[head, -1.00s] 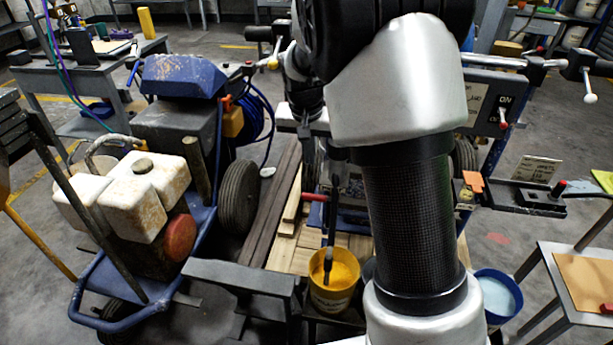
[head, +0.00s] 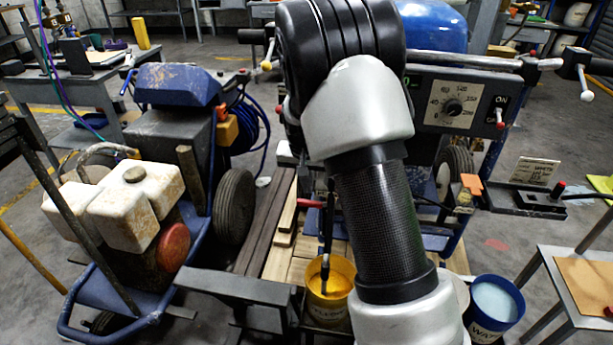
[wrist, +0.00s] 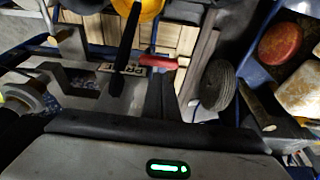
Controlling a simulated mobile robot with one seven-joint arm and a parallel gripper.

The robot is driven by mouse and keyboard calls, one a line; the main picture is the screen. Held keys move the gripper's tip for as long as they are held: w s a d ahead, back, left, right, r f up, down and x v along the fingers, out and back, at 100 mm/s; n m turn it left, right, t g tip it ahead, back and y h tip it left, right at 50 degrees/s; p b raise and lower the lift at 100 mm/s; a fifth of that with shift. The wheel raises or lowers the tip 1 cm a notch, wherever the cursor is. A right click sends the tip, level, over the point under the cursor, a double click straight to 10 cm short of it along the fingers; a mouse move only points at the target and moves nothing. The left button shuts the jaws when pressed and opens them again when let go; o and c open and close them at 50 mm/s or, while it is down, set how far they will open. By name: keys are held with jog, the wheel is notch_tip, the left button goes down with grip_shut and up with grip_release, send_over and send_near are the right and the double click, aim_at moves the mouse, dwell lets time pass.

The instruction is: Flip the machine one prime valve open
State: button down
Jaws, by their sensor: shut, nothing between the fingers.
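The prime valve appears to be the red-handled lever (wrist: 158,62) beside a small label plate (wrist: 122,69) in the wrist view; the plate's lettering seems to read PRIME. The red handle also shows in the head view (head: 312,203), pointing left, just above the yellow paint bucket (head: 329,291). My gripper's grey housing (wrist: 165,155) fills the bottom of the wrist view, with a green light on it. The gripper is shut and empty. Contact with the lever cannot be told.
A dark tube (head: 326,235) stands in the yellow bucket. A blue water bucket (head: 492,307) is at right. A dial panel (head: 458,105) with a red-tipped switch is above. A second striper (head: 155,190) stands at left, and wooden planks (head: 283,255) lie between.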

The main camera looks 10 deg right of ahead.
aim_at(307, 200)
jog(key=shift+f+b, duration=0.3)
jog(key=shift+f, duration=1.2)
jog(key=shift+a, duration=0.15)
